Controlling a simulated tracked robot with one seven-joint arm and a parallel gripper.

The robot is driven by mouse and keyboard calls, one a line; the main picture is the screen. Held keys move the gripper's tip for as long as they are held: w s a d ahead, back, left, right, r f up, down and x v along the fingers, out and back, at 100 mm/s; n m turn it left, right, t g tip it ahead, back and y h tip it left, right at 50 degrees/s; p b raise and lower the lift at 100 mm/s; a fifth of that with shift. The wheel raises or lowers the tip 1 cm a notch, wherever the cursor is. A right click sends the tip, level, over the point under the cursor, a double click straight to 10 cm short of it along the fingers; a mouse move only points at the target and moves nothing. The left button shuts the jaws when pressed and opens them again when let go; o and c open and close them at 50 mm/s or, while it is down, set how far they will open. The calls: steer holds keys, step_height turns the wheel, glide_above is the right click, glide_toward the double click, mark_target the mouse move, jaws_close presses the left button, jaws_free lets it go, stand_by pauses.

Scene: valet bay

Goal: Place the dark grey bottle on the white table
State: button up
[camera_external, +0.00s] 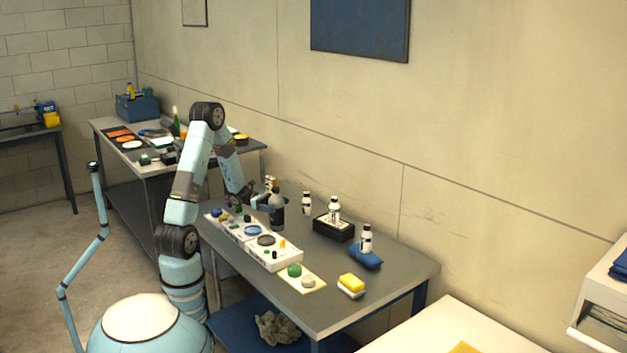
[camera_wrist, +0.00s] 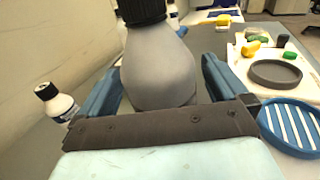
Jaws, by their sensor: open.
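The dark grey bottle (camera_external: 277,210) has a black cap and stands upright on the grey workbench, near its far left end. In the wrist view the bottle (camera_wrist: 160,62) fills the space between my two blue jaws. My gripper (camera_external: 263,199) is at the bottle's left side in the external view. It also shows in the wrist view (camera_wrist: 162,88), open around the bottle; I cannot tell whether either jaw touches it. The white table (camera_external: 455,333) is at the lower right of the external view, only partly in frame.
The grey workbench (camera_external: 385,282) carries white trays (camera_external: 275,263) of pads, white bottles (camera_external: 306,203), a black box (camera_external: 333,229), a blue cloth (camera_external: 366,258) and a yellow sponge (camera_external: 351,283). A yellow item (camera_external: 464,348) lies on the white table; its visible remainder is clear.

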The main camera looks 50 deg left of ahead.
steer(key=shift+x, duration=1)
steer(key=shift+c, duration=0.4)
steer(key=c, duration=1.4)
steer(key=shift+c, duration=0.2)
